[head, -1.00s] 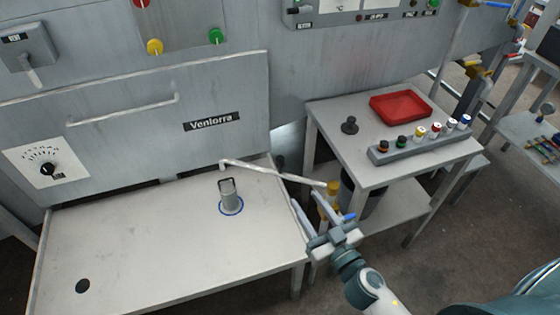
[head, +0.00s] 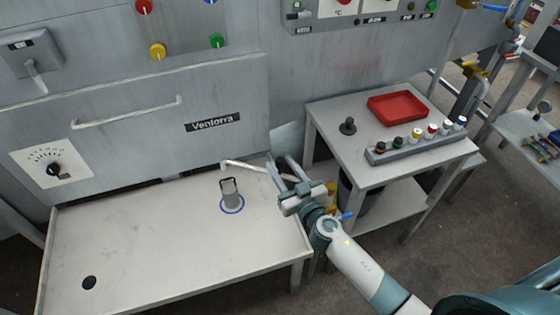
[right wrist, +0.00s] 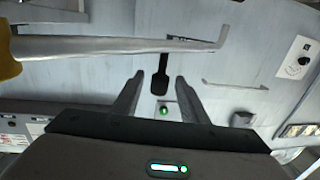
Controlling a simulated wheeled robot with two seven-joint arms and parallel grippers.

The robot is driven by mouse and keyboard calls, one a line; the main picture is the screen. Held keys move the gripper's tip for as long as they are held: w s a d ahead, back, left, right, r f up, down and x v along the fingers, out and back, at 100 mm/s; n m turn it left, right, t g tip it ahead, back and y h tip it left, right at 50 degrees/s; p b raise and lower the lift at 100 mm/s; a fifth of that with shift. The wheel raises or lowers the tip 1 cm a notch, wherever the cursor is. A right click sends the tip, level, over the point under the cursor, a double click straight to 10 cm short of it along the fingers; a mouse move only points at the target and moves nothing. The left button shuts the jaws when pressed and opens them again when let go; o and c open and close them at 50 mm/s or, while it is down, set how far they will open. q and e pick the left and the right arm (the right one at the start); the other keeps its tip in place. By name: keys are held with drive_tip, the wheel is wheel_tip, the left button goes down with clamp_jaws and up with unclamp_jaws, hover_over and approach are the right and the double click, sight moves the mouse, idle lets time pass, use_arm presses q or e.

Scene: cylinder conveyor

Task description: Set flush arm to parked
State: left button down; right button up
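The flush arm is a thin pale pipe (head: 245,166) with a bent tip, reaching from a yellow post (head: 331,188) leftward over the back right of the bench. My right gripper (head: 283,160) is at the right end of the bench, close to the pipe, and hides part of it. My left gripper is not in view.
A grey handled cylinder (head: 229,188) stands inside a blue ring on the bench (head: 150,245), below the pipe's tip. A side table (head: 330,112) at right holds a red tray (head: 398,108) and a rack (head: 415,146) of several capped bottles.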

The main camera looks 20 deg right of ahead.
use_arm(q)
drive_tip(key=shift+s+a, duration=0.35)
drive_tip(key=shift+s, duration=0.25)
use_arm(e)
drive_tip(key=shift+w+a, duration=0.1)
drive_tip(key=shift+w, duration=0.75)
clamp_jaws()
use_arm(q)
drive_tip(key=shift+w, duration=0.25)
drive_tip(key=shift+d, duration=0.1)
